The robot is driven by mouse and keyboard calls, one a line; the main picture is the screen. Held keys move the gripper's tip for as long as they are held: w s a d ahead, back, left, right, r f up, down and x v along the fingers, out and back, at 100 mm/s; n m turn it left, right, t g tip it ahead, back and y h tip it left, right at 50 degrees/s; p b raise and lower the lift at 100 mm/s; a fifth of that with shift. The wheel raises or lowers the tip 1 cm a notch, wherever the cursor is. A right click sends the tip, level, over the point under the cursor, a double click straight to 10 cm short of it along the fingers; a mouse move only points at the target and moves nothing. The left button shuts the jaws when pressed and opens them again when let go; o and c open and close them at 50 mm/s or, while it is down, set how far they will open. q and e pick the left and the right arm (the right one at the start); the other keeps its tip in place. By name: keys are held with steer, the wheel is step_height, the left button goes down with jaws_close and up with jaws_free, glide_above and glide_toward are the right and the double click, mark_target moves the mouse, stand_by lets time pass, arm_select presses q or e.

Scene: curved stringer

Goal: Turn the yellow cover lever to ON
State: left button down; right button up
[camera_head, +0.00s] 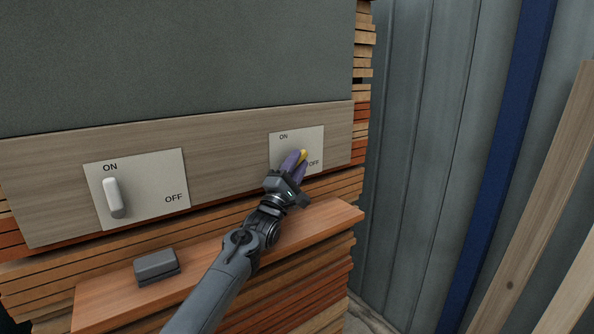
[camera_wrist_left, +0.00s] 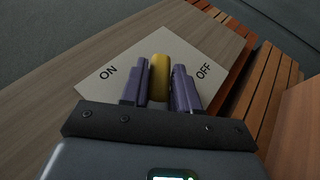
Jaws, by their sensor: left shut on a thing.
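The yellow cover lever (camera_head: 303,155) sits on a pale plate (camera_head: 285,139) marked ON at its upper left and OFF at its right. My left gripper (camera_head: 295,162) reaches up to it from below and is shut on the lever. In the left wrist view the yellow lever (camera_wrist_left: 160,76) stands between the two purple fingers of the left gripper (camera_wrist_left: 160,84), with ON to the left and OFF to the right. In the head view the fingers partly hide the lever, and its exact angle is hard to tell. My right gripper is not in view.
A second plate (camera_head: 160,165) at the left carries a white lever (camera_head: 113,198) that stands near upright below ON. A dark grey block (camera_head: 156,266) lies on the wooden ledge (camera_head: 110,298). Stacked boards lie behind the ledge. A corrugated metal wall (camera_head: 430,120) stands at the right.

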arm_select(q)
steer(key=shift+a+f, duration=0.1)
steer(key=shift+a, duration=0.05)
stand_by(0.3)
steer(key=c, duration=0.9)
jaws_free()
